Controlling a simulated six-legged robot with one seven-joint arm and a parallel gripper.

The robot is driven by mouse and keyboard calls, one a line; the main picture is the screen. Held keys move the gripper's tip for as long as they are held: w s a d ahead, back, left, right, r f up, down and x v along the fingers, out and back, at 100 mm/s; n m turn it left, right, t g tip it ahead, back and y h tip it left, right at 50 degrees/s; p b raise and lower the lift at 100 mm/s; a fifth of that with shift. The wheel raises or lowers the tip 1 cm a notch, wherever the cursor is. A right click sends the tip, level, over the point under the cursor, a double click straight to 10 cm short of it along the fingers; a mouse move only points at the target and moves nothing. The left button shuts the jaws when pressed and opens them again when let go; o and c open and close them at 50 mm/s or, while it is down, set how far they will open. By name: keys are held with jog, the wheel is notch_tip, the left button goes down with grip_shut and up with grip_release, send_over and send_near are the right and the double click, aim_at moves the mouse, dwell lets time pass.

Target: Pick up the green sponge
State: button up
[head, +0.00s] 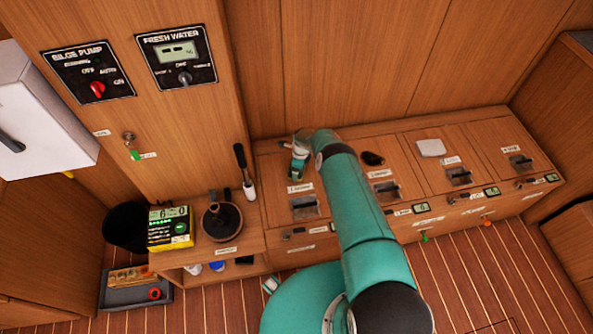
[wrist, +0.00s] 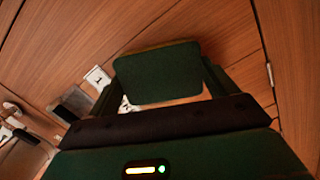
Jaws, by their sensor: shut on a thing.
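The green sponge (wrist: 158,72) shows in the wrist view as a dark green block with a thin brownish edge along its top. It sits between the two fingers of my gripper (wrist: 160,86), which is shut on it. In the head view my gripper (head: 298,164) is small, at the end of my teal arm, over the left part of the wooden locker bench (head: 340,163). I cannot make out the sponge in the head view. I cannot tell how far it is from the bench top.
A dark object (head: 372,158) and a white pad (head: 431,147) lie on the bench top to the right. A black-handled brush (head: 245,175), a brown plunger-like thing (head: 222,220) and a yellow-black meter (head: 170,228) stand at left. Wooden walls close in behind.

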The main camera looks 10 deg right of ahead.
jog(key=shift+r, duration=0.2)
jog(key=shift+r, duration=0.65)
jog(key=s+r, duration=1.1)
jog(key=s, duration=0.3)
notch_tip(320, 180, up, 21)
jog(key=n+g+h, duration=0.1)
jog(key=n+g, duration=0.1)
jog(key=n, duration=2)
jog(key=shift+r, duration=0.15)
